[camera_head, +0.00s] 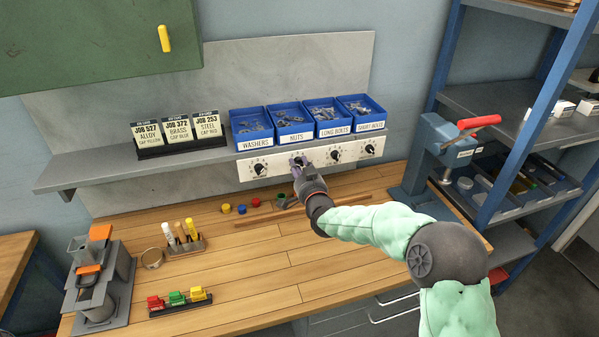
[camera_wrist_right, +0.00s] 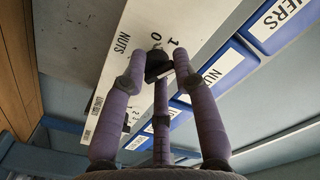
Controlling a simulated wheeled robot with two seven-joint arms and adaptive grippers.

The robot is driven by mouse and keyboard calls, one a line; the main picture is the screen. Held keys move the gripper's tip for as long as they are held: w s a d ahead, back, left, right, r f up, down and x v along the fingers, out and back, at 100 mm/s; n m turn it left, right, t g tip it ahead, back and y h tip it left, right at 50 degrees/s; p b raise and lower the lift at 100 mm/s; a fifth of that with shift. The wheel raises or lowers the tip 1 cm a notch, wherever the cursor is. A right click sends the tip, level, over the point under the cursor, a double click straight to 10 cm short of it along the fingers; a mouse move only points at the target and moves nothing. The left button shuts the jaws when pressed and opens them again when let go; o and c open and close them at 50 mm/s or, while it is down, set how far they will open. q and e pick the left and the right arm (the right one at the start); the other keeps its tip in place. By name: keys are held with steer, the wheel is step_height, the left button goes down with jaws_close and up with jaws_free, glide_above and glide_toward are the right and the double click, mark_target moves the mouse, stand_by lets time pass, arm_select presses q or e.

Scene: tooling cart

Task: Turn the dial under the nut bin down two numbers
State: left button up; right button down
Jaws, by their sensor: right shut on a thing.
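The blue nut bin (camera_head: 291,119), labelled NUTS, is second from the left on the shelf; its label also shows in the right wrist view (camera_wrist_right: 223,70). Below it, on the white dial panel (camera_head: 318,159), is the black nut dial (camera_wrist_right: 157,64). In the right wrist view the numbers 0 and 1 and the word NUTS show beside it; the dial's exact setting is hidden. My right gripper (camera_head: 299,169) reaches the panel, its purple fingers (camera_wrist_right: 160,75) closed around the dial. My left gripper is not in view.
Other bins, washers (camera_head: 252,127), long bolts (camera_head: 330,118) and short bolts (camera_head: 362,108), stand beside it, with dials below, including the washers dial (camera_head: 260,170). Job cards (camera_head: 178,132) stand on the shelf (camera_head: 90,178). Coloured caps (camera_head: 241,209) lie on the bench under the shelf.

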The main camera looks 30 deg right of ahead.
steer(key=shift+d+n+b, duration=0.1)
steer(key=shift+n+b, duration=0.8)
steer(key=shift+n, duration=0.6)
steer(key=shift+r, duration=0.1)
steer(key=c, duration=0.9)
jaws_free()
steer(key=shift+d, duration=0.1)
steer(key=shift+s, duration=0.1)
steer(key=v, duration=1.2)
